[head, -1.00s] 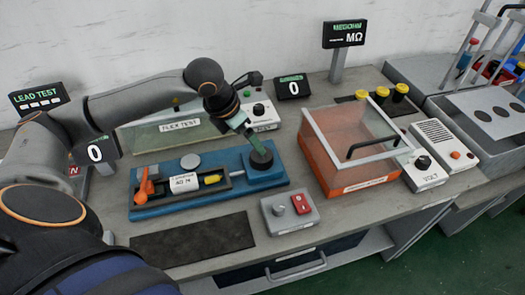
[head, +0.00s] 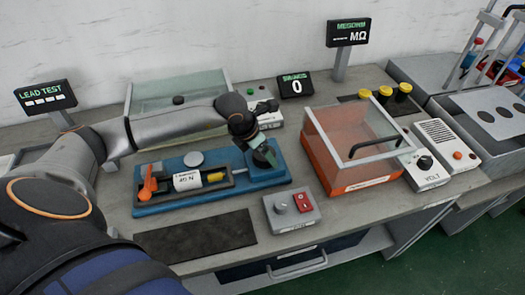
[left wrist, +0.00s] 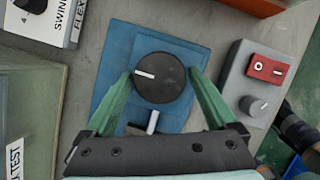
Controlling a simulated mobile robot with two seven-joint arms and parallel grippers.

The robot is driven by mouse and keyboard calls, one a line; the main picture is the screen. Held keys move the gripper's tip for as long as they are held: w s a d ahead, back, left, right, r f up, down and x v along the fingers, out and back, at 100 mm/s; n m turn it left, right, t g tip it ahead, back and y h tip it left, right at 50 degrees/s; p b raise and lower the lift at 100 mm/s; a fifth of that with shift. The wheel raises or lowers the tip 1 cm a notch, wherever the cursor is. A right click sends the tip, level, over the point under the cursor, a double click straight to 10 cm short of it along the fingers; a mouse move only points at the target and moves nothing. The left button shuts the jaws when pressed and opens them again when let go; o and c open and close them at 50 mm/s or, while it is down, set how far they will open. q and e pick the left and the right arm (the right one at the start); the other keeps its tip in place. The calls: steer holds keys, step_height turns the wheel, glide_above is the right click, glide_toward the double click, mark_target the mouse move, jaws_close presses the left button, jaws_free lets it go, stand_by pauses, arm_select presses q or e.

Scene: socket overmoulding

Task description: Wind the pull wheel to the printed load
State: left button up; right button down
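The pull wheel (head: 264,160) is a dark round knob on the right end of the blue pull fixture (head: 190,205). In the left wrist view the wheel (left wrist: 160,88) has a white line pointing left. My left gripper (head: 262,150) is over the wheel from above. In the left wrist view its green fingers (left wrist: 161,76) stand on either side of the wheel, apparently open with narrow gaps. A white label (head: 187,181) on the fixture appears to read 40 N. An orange lever (head: 148,184) is at the fixture's left end. My right gripper is not in view.
A grey box with a red switch (head: 303,200) stands right of the fixture. An orange bin with a clear cover (head: 350,185) is farther right. A glass-covered flex tester (head: 160,95) stands behind. A dark mat (head: 200,238) lies clear in front.

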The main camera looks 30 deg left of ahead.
arm_select(q)
steer(key=c, duration=1)
steer(key=shift+o, duration=0.2)
